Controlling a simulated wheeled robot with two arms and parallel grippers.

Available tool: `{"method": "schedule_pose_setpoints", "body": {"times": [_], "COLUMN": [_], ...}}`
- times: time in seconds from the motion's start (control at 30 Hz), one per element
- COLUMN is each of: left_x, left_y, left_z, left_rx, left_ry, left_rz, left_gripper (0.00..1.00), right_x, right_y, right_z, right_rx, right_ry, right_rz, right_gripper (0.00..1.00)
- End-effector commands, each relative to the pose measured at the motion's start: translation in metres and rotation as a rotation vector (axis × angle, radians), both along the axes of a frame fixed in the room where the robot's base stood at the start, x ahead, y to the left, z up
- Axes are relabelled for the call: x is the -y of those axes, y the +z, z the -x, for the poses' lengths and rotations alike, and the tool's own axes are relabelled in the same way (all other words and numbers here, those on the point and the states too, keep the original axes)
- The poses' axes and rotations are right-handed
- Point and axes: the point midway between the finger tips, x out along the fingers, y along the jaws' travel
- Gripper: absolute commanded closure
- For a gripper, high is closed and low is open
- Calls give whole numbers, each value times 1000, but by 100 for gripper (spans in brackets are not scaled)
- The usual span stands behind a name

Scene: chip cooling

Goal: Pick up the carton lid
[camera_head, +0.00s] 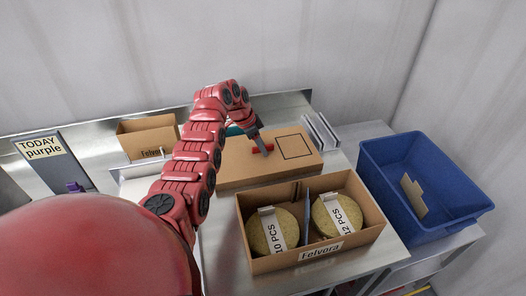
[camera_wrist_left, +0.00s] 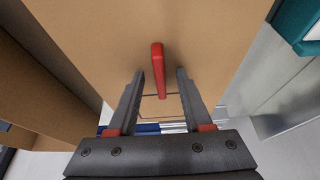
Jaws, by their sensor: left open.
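The carton lid (camera_head: 240,176) is a flat brown cardboard piece lying on the metal table behind the open carton. It has a red upright handle (camera_head: 257,149) and a dark square outline on top. The lid (camera_wrist_left: 215,30) and handle (camera_wrist_left: 158,65) also show in the left wrist view. My left gripper (camera_wrist_left: 160,75) is open, with one finger on each side of the handle and a gap visible on both sides. In the head view my left gripper (camera_head: 264,146) is at the handle, partly hidden by my arm. My right gripper is not in view.
An open carton (camera_head: 320,252) marked Felvora holds two labelled round stacks with a divider between. A blue crate (camera_head: 440,218) with a cardboard piece stands right. A smaller carton (camera_head: 147,137) and a "TODAY purple" sign (camera_head: 43,148) are left. A teal thing (camera_head: 235,130) is behind my arm.

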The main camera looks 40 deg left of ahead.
Motion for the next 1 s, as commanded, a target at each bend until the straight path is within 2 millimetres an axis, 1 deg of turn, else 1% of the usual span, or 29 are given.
{"method": "schedule_pose_setpoints", "body": {"times": [0.07,0.17,0.3,0.33,0.37,0.83,0.93,1.0], "left_x": [0,0,0,0,0,0,-1,-2], "left_y": [0,0,0,0,0,2,10,21], "left_z": [0,0,0,0,0,0,-2,-2], "left_rx": [1,1,1,1,1,2,6,9], "left_ry": [0,0,0,0,0,1,0,2], "left_rz": [-1,-1,0,0,0,-1,-3,-6], "left_gripper": [50,66,91,97,100,100,100,100], "right_x": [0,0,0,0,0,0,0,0], "right_y": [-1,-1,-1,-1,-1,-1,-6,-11], "right_z": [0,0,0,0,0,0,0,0], "right_rx": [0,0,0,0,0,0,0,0], "right_ry": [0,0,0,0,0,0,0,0], "right_rz": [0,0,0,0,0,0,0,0], "right_gripper": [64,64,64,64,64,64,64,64]}}
